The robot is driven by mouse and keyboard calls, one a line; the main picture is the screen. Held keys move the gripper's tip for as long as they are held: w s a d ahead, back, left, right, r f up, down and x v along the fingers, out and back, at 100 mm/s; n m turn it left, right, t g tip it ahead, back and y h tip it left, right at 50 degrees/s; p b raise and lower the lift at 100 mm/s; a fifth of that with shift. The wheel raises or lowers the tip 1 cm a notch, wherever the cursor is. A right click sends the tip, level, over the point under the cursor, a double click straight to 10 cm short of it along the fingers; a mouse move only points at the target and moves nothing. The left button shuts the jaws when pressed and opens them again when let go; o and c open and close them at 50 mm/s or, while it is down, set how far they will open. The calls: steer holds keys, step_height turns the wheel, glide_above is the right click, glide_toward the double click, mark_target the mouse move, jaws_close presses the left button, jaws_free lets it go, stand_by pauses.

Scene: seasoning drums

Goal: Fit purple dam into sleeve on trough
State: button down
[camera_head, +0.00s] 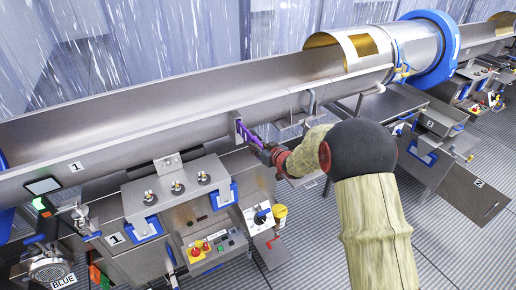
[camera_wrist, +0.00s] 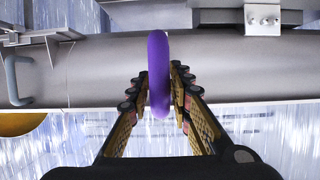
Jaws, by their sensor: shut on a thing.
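The purple dam (camera_wrist: 159,72) stands edge-on between the two fingers of my gripper (camera_wrist: 158,95) in the wrist view. My gripper is shut on it. In the head view the purple dam (camera_head: 247,135) shows as a thin strip at the trough's front wall, just beyond my gripper (camera_head: 262,149). The long steel trough (camera_head: 120,135) runs across the head view, and its underside or wall (camera_wrist: 100,62) fills the wrist view behind the dam. A small metal bracket, perhaps the sleeve (camera_head: 238,124), is beside the dam. Whether the dam is inside it, I cannot tell.
A control bench (camera_head: 178,190) with knobs and blue handles stands below the trough at the left. A steel drum with a blue ring (camera_head: 436,50) is at the upper right. A grey handle (camera_head: 311,103) sticks out from the trough right of my gripper.

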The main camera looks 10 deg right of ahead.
mark_target(254, 137)
steer(key=shift+w+a+r+p, duration=0.1)
steer(key=shift+w+a+p, duration=0.4)
steer(key=shift+w, duration=1.7)
steer(key=shift+w+a+r+p, duration=0.15)
steer(key=shift+w+a, duration=0.8)
steer(key=shift+w, duration=1.25)
steer(key=shift+w+a+f+p, duration=0.1)
steer(key=shift+w+a+p, duration=0.4)
steer(key=shift+w, duration=1.7)
steer(key=c, duration=1.7)
jaws_free()
steer(key=shift+s+a, duration=0.1)
steer(key=shift+a, duration=0.1)
steer(key=shift+c, duration=0.2)
steer(key=shift+o, duration=1)
steer(key=shift+f, duration=0.25)
steer(key=v, duration=1.2)
steer(key=shift+r, duration=0.2)
